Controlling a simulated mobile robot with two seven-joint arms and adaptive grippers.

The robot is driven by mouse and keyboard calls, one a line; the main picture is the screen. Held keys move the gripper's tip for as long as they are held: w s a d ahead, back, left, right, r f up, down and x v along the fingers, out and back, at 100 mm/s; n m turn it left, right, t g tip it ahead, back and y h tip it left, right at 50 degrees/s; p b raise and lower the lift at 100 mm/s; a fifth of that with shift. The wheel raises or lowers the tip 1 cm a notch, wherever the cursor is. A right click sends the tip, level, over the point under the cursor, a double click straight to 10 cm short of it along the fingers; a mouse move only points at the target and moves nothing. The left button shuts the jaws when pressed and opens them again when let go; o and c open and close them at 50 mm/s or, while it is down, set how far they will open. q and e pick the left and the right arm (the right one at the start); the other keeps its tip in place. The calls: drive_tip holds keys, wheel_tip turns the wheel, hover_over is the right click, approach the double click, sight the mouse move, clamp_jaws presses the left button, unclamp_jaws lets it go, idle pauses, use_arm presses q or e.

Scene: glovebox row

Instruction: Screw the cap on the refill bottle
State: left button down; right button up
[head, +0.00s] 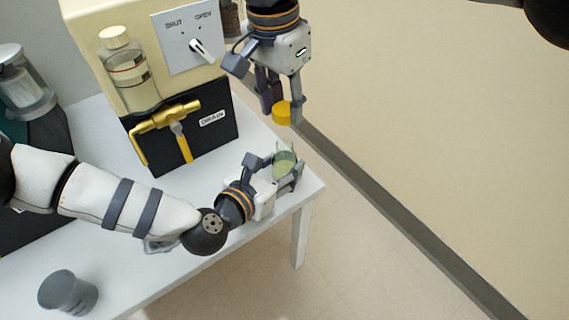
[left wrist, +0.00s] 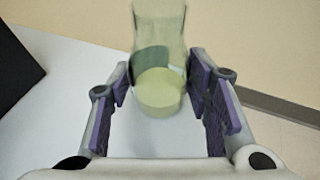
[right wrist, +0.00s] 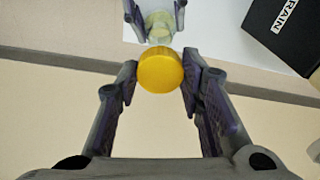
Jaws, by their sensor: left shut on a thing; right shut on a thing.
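The refill bottle (head: 285,158) is pale green and translucent with a darker label band. My left gripper (head: 287,170) is shut on it near the table's right end; the bottle also shows between the fingers in the left wrist view (left wrist: 158,92). The yellow cap (head: 282,113) is held by my right gripper (head: 284,112), which is shut on it above the bottle. In the right wrist view the cap (right wrist: 160,70) sits between the fingertips, with the bottle (right wrist: 158,27) beyond it. The cap and bottle are apart.
A cream and black machine (head: 228,128) with a SHUT/OPEN switch, a brass drain tap (head: 165,117) and a sight bottle (head: 130,78) stands behind. A grey cup (head: 68,292) is on the white table (head: 215,262) at front left. A glass jar (head: 26,82) stands at left.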

drive_tip(key=shift+f, duration=2.55)
drive_tip(key=shift+f, duration=0.9)
drive_tip(key=shift+f, duration=0.55)
